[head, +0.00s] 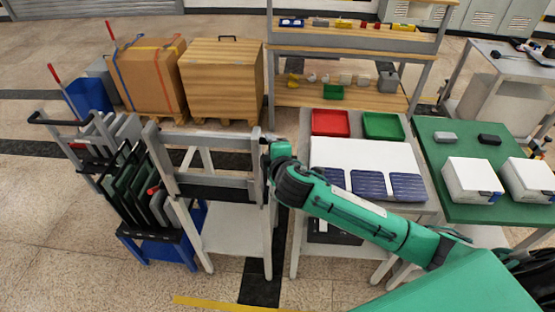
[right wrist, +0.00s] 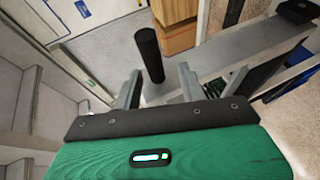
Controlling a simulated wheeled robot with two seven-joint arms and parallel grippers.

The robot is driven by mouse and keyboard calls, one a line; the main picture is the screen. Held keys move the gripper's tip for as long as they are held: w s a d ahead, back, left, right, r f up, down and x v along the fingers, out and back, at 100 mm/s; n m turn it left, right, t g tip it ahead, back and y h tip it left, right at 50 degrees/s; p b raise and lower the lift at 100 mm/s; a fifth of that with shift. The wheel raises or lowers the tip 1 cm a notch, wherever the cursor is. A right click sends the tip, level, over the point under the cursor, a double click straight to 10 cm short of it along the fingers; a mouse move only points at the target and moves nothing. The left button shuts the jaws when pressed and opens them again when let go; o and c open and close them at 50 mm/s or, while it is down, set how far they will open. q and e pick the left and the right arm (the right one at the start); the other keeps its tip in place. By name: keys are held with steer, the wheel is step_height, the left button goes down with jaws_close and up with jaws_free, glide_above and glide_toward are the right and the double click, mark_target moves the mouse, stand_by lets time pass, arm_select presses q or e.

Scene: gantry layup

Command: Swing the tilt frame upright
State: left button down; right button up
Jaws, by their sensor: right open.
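The tilt frame (head: 214,181) is a grey frame with crossbars between two posts, left of centre in the head view. I cannot tell its exact tilt. My right gripper (head: 268,160) is at the frame's right post, near the top. In the right wrist view a black cylindrical handle (right wrist: 148,52) stands at the end of a grey bar of the frame (right wrist: 228,55). My right gripper (right wrist: 159,80) is open, with the handle between the lines of its two fingers. Contact with the handle cannot be made out. My left gripper is not in view.
A rack of dark panels (head: 130,190) stands close left of the frame. A grey table (head: 420,170) with red and green trays and blue packs is to the right. Floor in front is mostly clear.

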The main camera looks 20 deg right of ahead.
steer(key=b+v, duration=0.3)
steer(key=v, duration=1)
steer(key=shift+s, duration=0.15)
